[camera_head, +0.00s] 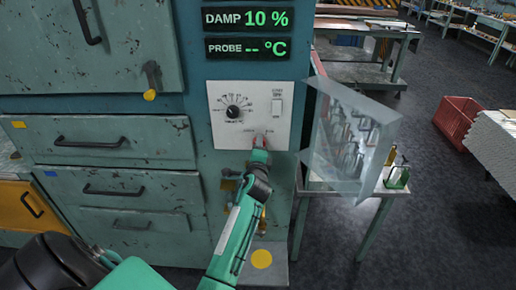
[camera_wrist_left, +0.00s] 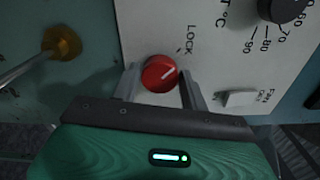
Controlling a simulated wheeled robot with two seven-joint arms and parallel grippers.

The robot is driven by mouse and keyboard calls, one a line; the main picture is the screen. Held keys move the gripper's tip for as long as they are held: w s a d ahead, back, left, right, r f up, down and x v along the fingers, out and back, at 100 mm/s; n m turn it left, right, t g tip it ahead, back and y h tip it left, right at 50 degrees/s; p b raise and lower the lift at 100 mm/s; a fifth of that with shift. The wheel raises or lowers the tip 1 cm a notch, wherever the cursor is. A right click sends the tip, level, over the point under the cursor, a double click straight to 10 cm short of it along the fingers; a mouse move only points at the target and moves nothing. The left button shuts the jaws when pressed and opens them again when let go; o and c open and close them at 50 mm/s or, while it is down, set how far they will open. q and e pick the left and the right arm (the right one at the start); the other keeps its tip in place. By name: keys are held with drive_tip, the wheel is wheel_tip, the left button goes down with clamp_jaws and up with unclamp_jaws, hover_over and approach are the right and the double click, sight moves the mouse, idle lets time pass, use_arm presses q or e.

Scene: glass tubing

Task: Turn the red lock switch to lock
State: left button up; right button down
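The red lock switch (camera_wrist_left: 160,73) is a round knob with a white line on the light control panel (camera_wrist_left: 212,60). In the left wrist view the line points up and to the right, and the word LOCK is printed above the knob. My left gripper (camera_wrist_left: 161,84) has one finger on each side of the knob, close against it. In the head view my left gripper (camera_head: 260,143) is at the panel's lower middle and hides most of the switch (camera_head: 258,133). My right gripper is not in view.
A black dial (camera_head: 233,113) and a white rocker switch (camera_head: 277,107) sit on the same panel. A brass-coloured knob (camera_wrist_left: 62,43) with a rod is near the gripper.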

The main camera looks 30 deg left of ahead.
use_arm(q)
drive_tip(key=o, duration=0.3)
drive_tip(key=shift+s, duration=0.1)
drive_tip(key=b+v, duration=0.3)
drive_tip(key=v, duration=1)
drive_tip(key=shift+s, duration=0.35)
drive_tip(key=shift+d, duration=0.15)
